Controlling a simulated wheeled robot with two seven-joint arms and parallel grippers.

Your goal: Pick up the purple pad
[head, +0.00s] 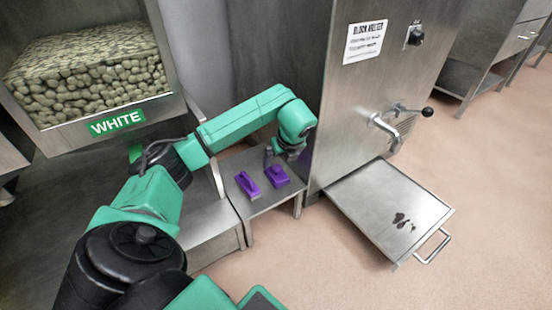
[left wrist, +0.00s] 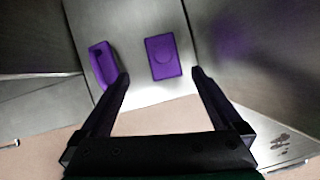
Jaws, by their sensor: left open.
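In the head view the left gripper (head: 269,157) is partly hidden by my wrist. My right gripper is not in view.
The small steel table (head: 262,204) stands against a tall steel block melter cabinet (head: 345,110) on its right. A low steel tray (head: 372,215) with dark spots and a handle sits in front.

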